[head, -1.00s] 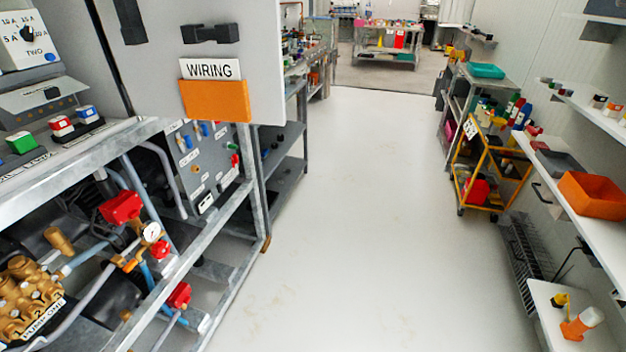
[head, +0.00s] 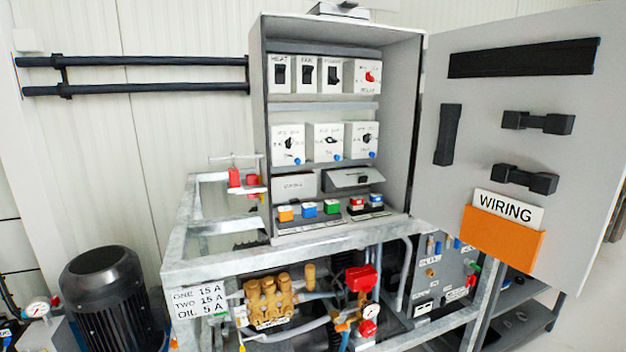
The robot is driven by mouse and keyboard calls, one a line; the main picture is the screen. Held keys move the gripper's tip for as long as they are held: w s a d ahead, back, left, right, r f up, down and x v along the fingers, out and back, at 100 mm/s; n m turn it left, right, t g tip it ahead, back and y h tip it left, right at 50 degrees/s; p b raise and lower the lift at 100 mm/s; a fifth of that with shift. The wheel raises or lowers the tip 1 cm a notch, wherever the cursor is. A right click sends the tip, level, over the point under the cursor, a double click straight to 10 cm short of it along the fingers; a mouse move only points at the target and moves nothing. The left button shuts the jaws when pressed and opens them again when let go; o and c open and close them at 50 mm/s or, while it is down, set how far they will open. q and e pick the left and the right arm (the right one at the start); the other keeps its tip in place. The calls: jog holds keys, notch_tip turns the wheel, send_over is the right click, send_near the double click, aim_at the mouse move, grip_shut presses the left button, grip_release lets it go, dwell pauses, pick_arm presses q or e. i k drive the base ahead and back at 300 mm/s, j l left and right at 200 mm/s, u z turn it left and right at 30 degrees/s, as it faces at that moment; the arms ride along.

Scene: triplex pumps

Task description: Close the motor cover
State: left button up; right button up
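An open grey control cabinet (head: 258,130) stands on a metal frame. Low inside it are two small covers side by side: a left one (head: 293,187) hangs flat with a label too small to read, and a right one (head: 352,179) with a black catch sticks out, tilted up. Under them are rows of coloured buttons, orange, blue and green (head: 331,207) at left and red and blue (head: 357,203) at right. I cannot tell for sure which cover is the motor cover. Neither of my grippers is in view.
The cabinet door (head: 510,90) stands wide open to the right, with an orange WIRING pocket (head: 500,238). Below are a brass pump (head: 270,300) and the frame's metal rails (head: 205,262). A black motor (head: 105,300) stands at lower left.

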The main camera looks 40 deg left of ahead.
aim_at(339, 179)
jog(key=u, duration=0.8)
